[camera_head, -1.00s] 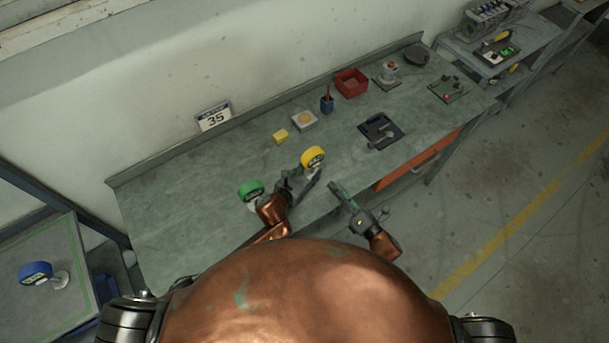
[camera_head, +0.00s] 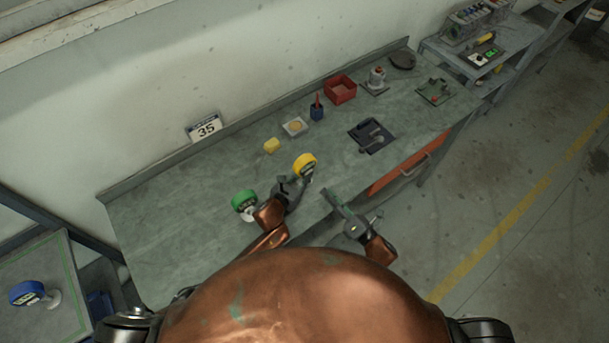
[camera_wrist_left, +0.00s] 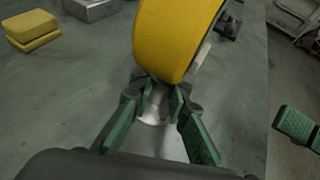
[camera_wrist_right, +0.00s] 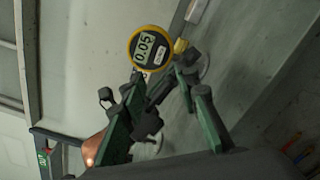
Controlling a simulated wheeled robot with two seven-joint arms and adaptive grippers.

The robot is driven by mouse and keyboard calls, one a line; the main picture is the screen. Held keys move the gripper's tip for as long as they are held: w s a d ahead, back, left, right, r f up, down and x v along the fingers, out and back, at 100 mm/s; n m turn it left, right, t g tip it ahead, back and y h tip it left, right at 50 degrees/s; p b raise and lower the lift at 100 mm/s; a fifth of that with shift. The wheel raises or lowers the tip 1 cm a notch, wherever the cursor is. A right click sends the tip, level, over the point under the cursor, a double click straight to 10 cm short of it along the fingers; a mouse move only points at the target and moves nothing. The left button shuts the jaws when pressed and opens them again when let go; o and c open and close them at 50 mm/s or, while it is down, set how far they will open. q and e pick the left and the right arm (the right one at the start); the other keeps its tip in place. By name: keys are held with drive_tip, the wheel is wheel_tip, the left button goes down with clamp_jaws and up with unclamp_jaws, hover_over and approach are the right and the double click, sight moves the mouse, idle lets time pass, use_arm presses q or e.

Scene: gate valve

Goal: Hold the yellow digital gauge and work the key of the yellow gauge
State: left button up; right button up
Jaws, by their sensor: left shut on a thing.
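The yellow digital gauge (camera_head: 305,165) stands at the front middle of the bench. In the left wrist view its yellow body (camera_wrist_left: 175,38) rises just past my left fingertips. My left gripper (camera_wrist_left: 160,102) is shut on the gauge's stem, below the round body; the pads hide part of the stem. The right wrist view shows the gauge's face (camera_wrist_right: 146,48), with dark digits on a pale display that seem to read 0.05. My right gripper (camera_head: 329,194) is at the bench's front edge, to the right of the gauge and apart from it. Its fingers look spread and empty. The key is too small to make out.
A green gauge (camera_head: 244,202) stands left of my left gripper. A blue gauge (camera_head: 28,293) is on a side table. A dark fixture (camera_head: 372,136) stands to the right.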

drive_tip(key=shift+c, duration=0.4)
clamp_jaws()
idle(1.4)
